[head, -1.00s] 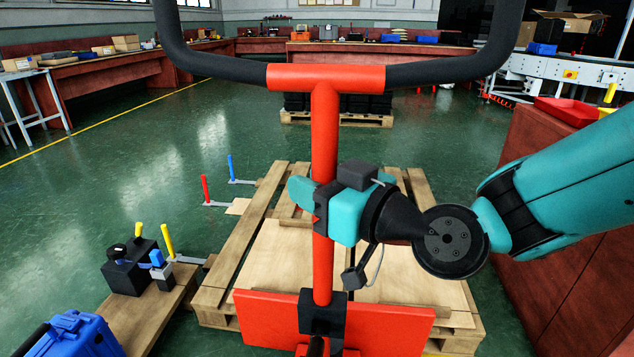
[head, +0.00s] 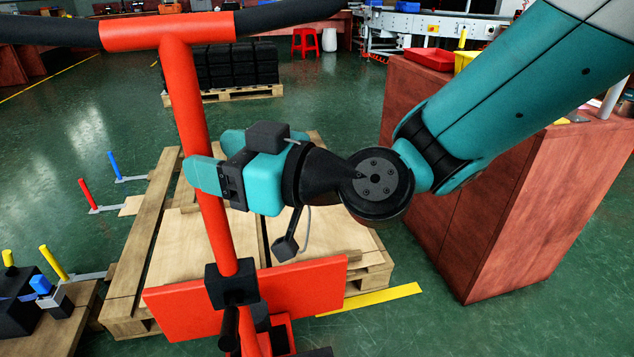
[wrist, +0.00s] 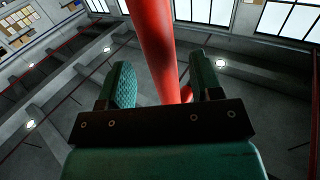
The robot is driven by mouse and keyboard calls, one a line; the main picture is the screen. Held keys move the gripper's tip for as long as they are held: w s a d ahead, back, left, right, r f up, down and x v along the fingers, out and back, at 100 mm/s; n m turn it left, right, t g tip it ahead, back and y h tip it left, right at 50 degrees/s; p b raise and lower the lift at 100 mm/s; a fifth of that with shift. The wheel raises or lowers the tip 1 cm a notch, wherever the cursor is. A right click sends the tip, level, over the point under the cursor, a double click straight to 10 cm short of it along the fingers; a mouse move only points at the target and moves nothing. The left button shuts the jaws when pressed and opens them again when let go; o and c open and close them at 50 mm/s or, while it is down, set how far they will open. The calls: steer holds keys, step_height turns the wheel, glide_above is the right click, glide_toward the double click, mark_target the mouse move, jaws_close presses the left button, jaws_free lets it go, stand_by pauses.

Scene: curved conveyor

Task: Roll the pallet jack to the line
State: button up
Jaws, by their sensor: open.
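The red pallet jack's upright handle post (head: 190,110) rises in front of me in the head view, topped by a bar with black grips (head: 275,16). Its red body plate (head: 300,290) is at the bottom. The post leans, its top to the left. My gripper (head: 200,175) is at the middle of the post with its fingers around it, open. In the wrist view the red post (wrist: 158,45) passes between my two teal fingers (wrist: 165,88), with a gap showing on the left side. The jack's forks and wheels are mostly hidden.
A wooden pallet (head: 145,240) lies just beyond the jack. A red-brown cabinet (head: 520,190) stands close on the right. A yellow floor strip (head: 370,299) runs beside the pallet. Another pallet with black crates (head: 225,95) stands further back. Open green floor (head: 330,110) lies between.

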steer(key=b+v, duration=0.7)
steer(key=v, duration=0.5)
steer(key=shift+d, duration=0.2)
steer(key=shift+s, duration=0.15)
steer(key=s+d+f+m+g+h+p, duration=0.1)
steer(key=s+d+f+m+g+h, duration=0.6)
steer(key=d+f+h, duration=0.65)
step_height(320, 180, up, 39)
steer(key=s+p, duration=0.1)
steer(key=p, duration=3.7)
steer(key=shift+d+t+y, duration=0.25)
steer(key=shift+t+y, duration=0.1)
steer(key=shift+t, duration=0.05)
steer(key=shift+s+f, duration=0.1)
steer(key=shift+s, duration=0.05)
